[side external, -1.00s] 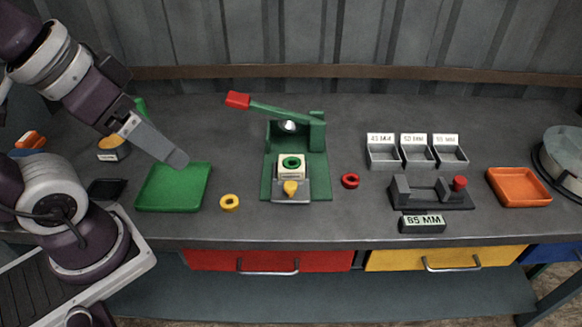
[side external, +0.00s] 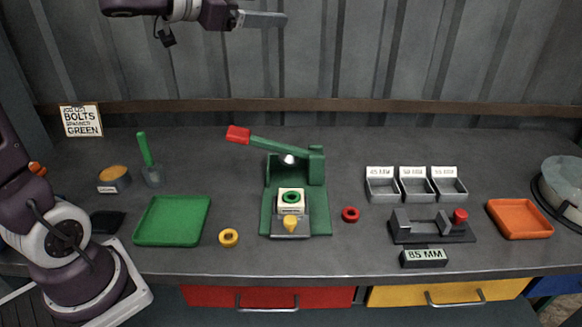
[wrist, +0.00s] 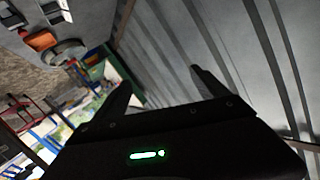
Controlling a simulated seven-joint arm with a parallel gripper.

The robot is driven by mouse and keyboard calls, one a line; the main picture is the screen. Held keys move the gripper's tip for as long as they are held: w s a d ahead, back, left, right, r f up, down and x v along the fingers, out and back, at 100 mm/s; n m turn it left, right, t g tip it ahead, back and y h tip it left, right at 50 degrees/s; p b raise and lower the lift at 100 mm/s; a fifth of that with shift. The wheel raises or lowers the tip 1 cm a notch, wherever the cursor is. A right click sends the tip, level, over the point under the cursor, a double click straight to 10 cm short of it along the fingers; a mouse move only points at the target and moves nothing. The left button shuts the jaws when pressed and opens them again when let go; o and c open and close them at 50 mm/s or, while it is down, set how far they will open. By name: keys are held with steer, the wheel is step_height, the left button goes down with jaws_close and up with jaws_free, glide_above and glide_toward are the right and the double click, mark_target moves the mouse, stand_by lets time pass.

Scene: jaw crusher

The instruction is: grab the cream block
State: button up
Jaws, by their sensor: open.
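The cream block (side external: 291,199) sits in the green press (side external: 318,206) at the middle of the bench, with a green ring on its top. A yellow knob (side external: 290,222) stands just in front of it. My gripper (side external: 284,19) is high up against the wall, far above the bench and the block, pointing right. In the wrist view its two fingers (wrist: 160,92) are apart with nothing between them. The block cannot be made out in the wrist view.
The press lever with its red grip (side external: 238,134) rises over the block's left. A yellow ring (side external: 229,238) and red ring (side external: 351,214) lie at either side. A green tray (side external: 143,238) is left; grey bins (side external: 416,190), a gauge (side external: 432,238) and an orange tray (side external: 547,233) are right.

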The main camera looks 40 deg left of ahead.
mark_target(288, 196)
steer(key=s+d+f+m+g+h, duration=0.1)
steer(key=s+f+m+g+h, duration=0.2)
steer(key=f, duration=0.4)
steer(key=s+d+f+m+g+h, duration=0.1)
steer(key=s+d+f+g+h, duration=0.15)
steer(key=f+g+h, duration=0.3)
steer(key=shift+t+y, duration=0.55)
steer(key=f, duration=2.5)
steer(key=shift+w+a+f, duration=0.1)
steer(key=shift+a+f, duration=0.15)
steer(key=shift+f, duration=0.1)
steer(key=x, duration=0.7)
steer(key=shift+w+r, duration=0.15)
steer(key=c, duration=1.8)
